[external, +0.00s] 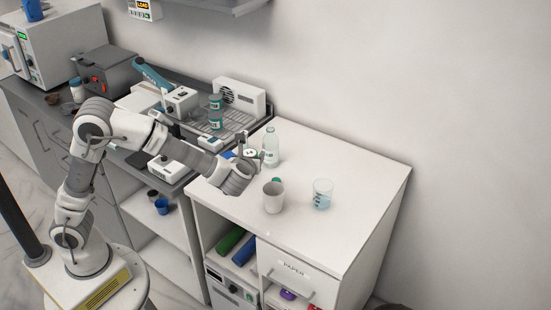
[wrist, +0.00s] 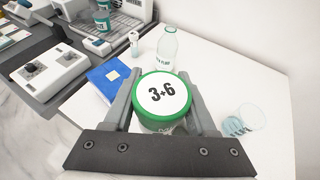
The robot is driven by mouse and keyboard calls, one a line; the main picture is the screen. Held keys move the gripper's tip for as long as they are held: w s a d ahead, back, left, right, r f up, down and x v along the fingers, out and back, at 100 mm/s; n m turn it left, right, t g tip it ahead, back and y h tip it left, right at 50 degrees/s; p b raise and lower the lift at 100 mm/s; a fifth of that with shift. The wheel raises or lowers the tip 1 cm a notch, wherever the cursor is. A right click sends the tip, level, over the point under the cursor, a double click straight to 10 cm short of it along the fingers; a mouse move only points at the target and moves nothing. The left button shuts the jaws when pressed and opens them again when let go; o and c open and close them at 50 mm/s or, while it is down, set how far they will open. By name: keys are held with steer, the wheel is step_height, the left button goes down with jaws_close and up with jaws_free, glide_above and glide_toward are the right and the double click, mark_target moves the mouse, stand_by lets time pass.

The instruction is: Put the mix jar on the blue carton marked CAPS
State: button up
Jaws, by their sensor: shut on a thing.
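The mix jar (wrist: 160,96) has a green-rimmed white lid marked "3+6". In the wrist view it sits between the two fingers of my gripper (wrist: 161,98), which is shut on it. In the external view my gripper (external: 247,160) is over the back left part of the white counter, with the jar's pale lid (external: 250,153) just showing beyond it. The blue carton (wrist: 111,78) lies left of the jar, close to the left finger. It is partly hidden behind my gripper in the external view (external: 229,154). Its marking is not legible.
A clear bottle (external: 270,145) stands behind the jar, with a small vial (wrist: 134,43) near it. A pale cup (external: 273,197) and a beaker (external: 322,194) stand to the right. Lab devices (external: 182,102) fill the lower bench at left. The counter's right side is clear.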

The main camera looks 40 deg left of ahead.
steer(key=a+r+n+g+y+p, duration=0.1)
steer(key=a+r+n+g+y, duration=0.15)
steer(key=a, duration=0.55)
steer(key=b, duration=0.1)
glide_above(228, 156)
steer(key=shift+t, duration=0.45)
step_height(228, 156, down, 8)
steer(key=shift+r, duration=0.25)
steer(key=shift+f+b, duration=0.55)
steer(key=shift+f, duration=1.4)
steer(key=shift+f, duration=0.15)
steer(key=o, duration=1.4)
steer(key=shift+c, duration=0.2)
